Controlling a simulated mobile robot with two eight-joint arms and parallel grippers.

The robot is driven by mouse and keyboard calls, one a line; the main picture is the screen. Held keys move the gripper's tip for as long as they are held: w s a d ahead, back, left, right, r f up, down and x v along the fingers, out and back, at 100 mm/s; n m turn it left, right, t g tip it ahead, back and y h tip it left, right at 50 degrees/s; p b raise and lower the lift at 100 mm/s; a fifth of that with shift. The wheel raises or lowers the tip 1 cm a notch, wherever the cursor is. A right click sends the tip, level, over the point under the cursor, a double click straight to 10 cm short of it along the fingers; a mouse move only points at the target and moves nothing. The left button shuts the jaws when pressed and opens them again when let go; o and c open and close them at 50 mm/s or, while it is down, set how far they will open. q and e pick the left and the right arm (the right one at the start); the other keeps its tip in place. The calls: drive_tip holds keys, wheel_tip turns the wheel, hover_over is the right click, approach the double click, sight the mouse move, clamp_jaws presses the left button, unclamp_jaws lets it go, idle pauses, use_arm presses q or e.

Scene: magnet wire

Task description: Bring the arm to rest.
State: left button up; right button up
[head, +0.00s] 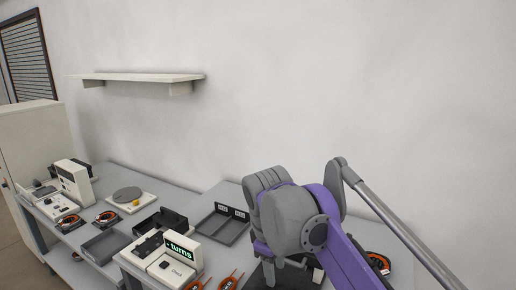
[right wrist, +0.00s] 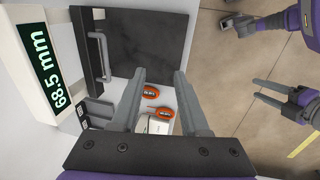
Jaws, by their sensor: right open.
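My right arm with its purple and grey links reaches in from the lower right in the head view. Its gripper (head: 290,272) hangs low over the right workbench and is mostly hidden by its own wrist. In the right wrist view the right gripper (right wrist: 158,80) has its two grey fingers well apart, with nothing held between them. Orange wire coils (right wrist: 150,101) lie on the bench below the fingers. My left arm does not show in the head view.
A gauge reading 68.5 mm (right wrist: 45,70) and a dark plate with a handle (right wrist: 145,45) are close by. A winder with a green display (head: 181,249), a grey tray (head: 222,228) and orange coils (head: 228,284) stand on the benches. A wall shelf (head: 140,77) is above.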

drive_tip(key=s+d+f+m+t, duration=0.1)
drive_tip(key=s+d+f+m, duration=0.3)
drive_tip(key=s+f, duration=0.2)
drive_tip(key=s+d+f+m+t, duration=0.1)
drive_tip(key=s+d+f+m, duration=0.3)
drive_tip(key=s+f, duration=0.3)
drive_tip(key=s+d+f+m+t+y, duration=0.1)
drive_tip(key=s+d+f+m, duration=0.3)
drive_tip(key=f, duration=0.6)
drive_tip(key=s+d, duration=0.2)
drive_tip(key=s, duration=0.1)
drive_tip(key=shift+s+f, duration=0.15)
drive_tip(key=shift+s, duration=0.05)
